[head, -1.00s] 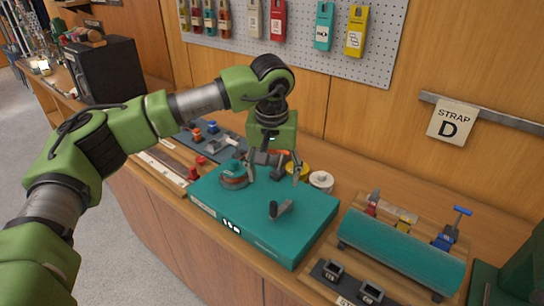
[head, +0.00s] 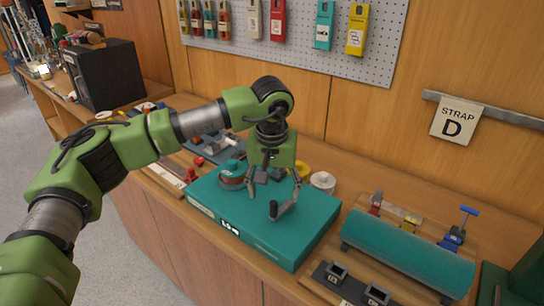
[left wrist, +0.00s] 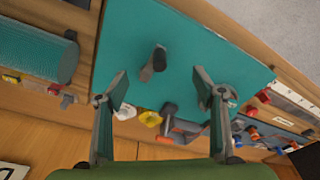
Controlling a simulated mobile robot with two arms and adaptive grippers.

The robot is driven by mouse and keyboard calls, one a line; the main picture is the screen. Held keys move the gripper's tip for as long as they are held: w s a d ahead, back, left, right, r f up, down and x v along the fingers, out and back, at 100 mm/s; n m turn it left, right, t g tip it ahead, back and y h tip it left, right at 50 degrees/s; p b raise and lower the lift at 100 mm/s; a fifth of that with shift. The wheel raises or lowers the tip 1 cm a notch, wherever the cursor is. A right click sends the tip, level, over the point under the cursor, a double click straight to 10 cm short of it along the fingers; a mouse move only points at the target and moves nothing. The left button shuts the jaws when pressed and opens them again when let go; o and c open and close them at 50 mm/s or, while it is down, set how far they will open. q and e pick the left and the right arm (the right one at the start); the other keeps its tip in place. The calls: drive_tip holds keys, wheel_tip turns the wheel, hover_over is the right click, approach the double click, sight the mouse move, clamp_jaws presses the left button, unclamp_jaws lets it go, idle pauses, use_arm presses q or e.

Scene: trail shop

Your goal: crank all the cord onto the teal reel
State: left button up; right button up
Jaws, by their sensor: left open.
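A flat teal box (head: 265,235) sits on the wooden counter. A reel with a teal top and brownish cord (head: 232,176) stands on its far left part. A dark crank handle (head: 274,210) rises from the box's top nearer the front right; it also shows in the left wrist view (left wrist: 154,63). My left gripper (head: 274,194) points down, open and empty, just above and behind the handle. In the left wrist view its spread fingers (left wrist: 161,88) lie either side of the handle's line, a little short of it. One finger partly hides the reel there. My right gripper is not in view.
A white spool (head: 322,182) and a yellow one (head: 301,169) stand behind the box. A teal roll (head: 405,252) on a wooden stand is to the right. Dark trays with small parts lie at the left and front right. A pegboard (head: 300,40) hangs behind.

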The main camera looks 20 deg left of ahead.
sight(274, 203)
use_arm(q)
drive_tip(key=shift+w+f+b, duration=0.1)
drive_tip(key=shift+f+b, duration=2)
drive_tip(key=shift+f, duration=0.8)
clamp_jaws()
drive_tip(key=shift+w+a+r, duration=0.1)
drive_tip(key=shift+w+a, duration=0.3)
drive_tip(key=shift+a, duration=0.3)
drive_tip(key=shift+w+a, duration=0.65)
drive_tip(key=shift+a, duration=0.05)
